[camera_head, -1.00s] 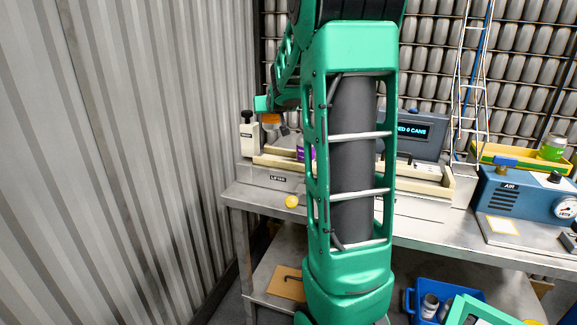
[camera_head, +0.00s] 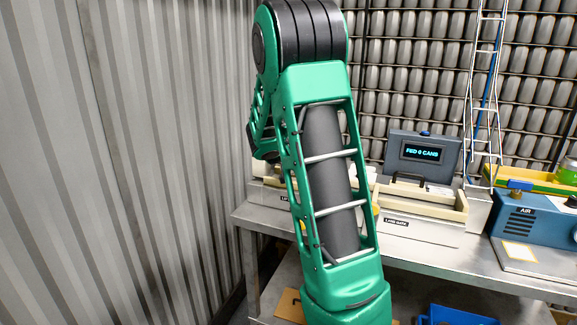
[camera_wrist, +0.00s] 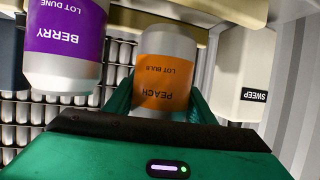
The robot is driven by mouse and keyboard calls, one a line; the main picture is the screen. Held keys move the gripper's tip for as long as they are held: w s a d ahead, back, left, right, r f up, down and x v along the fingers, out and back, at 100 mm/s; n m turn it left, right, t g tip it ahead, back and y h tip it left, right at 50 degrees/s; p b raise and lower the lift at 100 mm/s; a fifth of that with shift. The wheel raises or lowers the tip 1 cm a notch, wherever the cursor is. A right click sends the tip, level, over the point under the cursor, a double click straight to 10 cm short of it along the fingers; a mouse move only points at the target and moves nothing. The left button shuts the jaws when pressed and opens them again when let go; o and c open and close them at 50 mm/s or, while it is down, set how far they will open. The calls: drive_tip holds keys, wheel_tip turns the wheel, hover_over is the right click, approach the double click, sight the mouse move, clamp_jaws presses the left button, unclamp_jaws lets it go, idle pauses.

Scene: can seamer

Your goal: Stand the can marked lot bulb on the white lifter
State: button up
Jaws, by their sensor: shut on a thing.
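In the wrist view the can marked lot bulb (camera_wrist: 166,72), with an orange peach label, sits between the fingers of my gripper (camera_wrist: 160,103). My gripper is shut on it. A can marked lot dune (camera_wrist: 68,45), with a purple berry label, is to the left, apart from the held can. In the head view my arm hides the gripper and both cans. I cannot make out the white lifter in either view now.
A white block marked sweep (camera_wrist: 240,70) stands close right of the held can in the wrist view. In the head view the cream-railed machine (camera_head: 425,225) sits on the metal bench (camera_head: 455,256) before a display (camera_head: 422,153). A blue air unit (camera_head: 535,225) is at right.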

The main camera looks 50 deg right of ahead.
drive_tip(key=shift+f, duration=1.75)
drive_tip(key=shift+f, duration=0.1)
drive_tip(key=o, duration=1)
